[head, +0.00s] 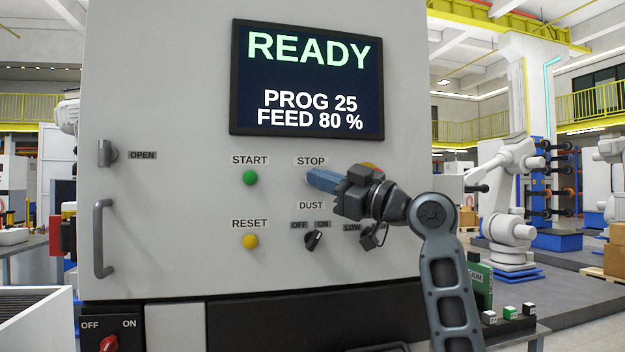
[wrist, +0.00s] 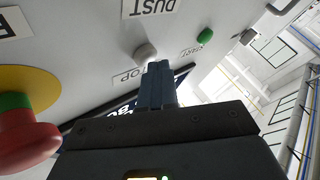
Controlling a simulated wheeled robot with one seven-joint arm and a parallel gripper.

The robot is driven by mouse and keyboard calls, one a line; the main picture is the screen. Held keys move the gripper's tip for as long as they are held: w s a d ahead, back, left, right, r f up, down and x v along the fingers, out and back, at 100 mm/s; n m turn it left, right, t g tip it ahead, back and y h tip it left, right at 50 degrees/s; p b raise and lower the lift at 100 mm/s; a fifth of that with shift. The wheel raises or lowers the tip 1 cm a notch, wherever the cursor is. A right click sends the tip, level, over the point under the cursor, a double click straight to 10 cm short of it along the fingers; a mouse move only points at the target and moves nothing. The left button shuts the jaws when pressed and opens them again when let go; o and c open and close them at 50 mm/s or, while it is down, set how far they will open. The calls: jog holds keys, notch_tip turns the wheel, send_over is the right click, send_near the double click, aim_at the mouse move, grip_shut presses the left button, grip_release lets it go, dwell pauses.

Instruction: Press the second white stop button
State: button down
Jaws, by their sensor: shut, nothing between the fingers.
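The white stop button (wrist: 145,53) shows in the wrist view, just beyond my fingertips. In the head view it sits under the STOP label (head: 311,160) and is almost wholly hidden by my fingers. I see only one white button. My gripper (head: 309,178) is shut and empty, its blue fingers pointing at the panel at that button. In the wrist view my gripper (wrist: 157,66) has its tips right beside the button's edge. I cannot tell whether they touch it. The screen (head: 308,80) reads READY, PROG 25, FEED 80 %.
A green START button (head: 250,178) and a yellow RESET button (head: 250,242) are left of my gripper. The dust knob (head: 313,241) is below. A red mushroom button (wrist: 28,138) on a yellow disc is close to my gripper. A door handle (head: 102,240) stands out at far left.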

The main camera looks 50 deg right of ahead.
jog(key=shift+s+a, duration=0.3)
jog(key=shift+s, duration=0.2)
jog(key=shift+s, duration=0.1)
jog(key=shift+s+a, duration=0.7)
jog(key=shift+s, duration=0.3)
jog(key=shift+s+a, duration=0.7)
jog(key=shift+s, duration=0.3)
